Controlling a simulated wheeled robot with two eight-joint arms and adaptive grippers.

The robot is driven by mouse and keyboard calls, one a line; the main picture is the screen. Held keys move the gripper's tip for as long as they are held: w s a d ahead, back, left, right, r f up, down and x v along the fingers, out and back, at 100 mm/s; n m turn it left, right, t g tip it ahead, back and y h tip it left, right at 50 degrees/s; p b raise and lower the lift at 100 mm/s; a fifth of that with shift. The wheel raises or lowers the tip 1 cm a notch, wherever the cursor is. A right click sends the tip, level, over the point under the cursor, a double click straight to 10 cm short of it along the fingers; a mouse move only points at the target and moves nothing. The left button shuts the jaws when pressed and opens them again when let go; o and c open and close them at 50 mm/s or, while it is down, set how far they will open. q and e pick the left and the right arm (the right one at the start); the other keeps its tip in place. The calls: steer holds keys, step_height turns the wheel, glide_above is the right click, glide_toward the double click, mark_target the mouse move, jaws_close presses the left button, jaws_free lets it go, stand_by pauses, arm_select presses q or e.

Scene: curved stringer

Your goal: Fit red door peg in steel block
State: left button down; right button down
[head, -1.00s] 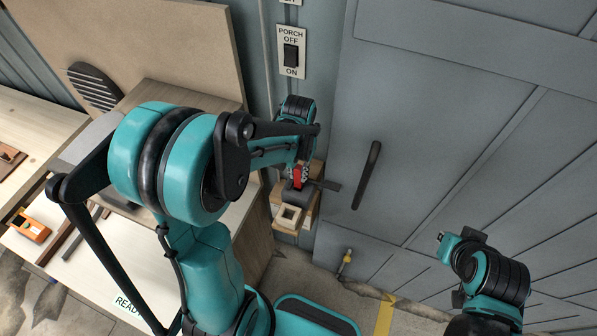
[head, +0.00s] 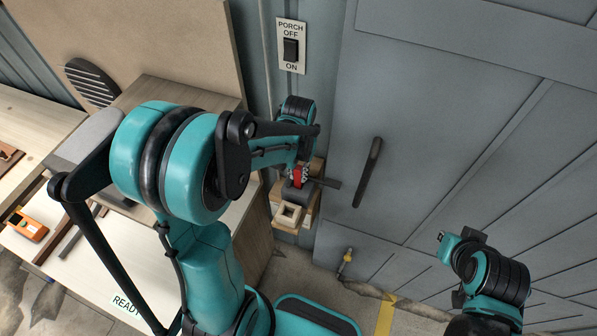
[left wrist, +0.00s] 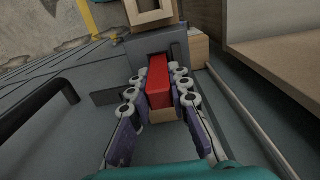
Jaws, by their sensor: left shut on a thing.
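The red peg (left wrist: 158,82) lies between the two finger pads of my left gripper (left wrist: 160,90), which is shut on it. In the head view, the red peg (head: 297,176) shows as a small red patch below the left wrist. The grey steel block (left wrist: 142,50) is at the peg's far end in the left wrist view. The peg's end meets or overlaps the block; I cannot tell how deep it sits. The steel block (head: 293,194) is partly hidden in the head view. My right gripper (head: 446,242) hangs apart at the lower right; its fingers are unclear.
A wooden square frame (head: 289,214) sits just in front of the block on a wooden ledge. A grey door with a dark handle (head: 367,172) stands right of it. A workbench (head: 95,262) with tools is at the left.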

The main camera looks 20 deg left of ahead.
arm_select(q)
steer(key=shift+f+b, duration=1.2)
steer(key=shift+f, duration=0.2)
steer(key=c, duration=1.3)
jaws_free()
steer(key=shift+c, duration=0.2)
steer(key=shift+r, duration=0.1)
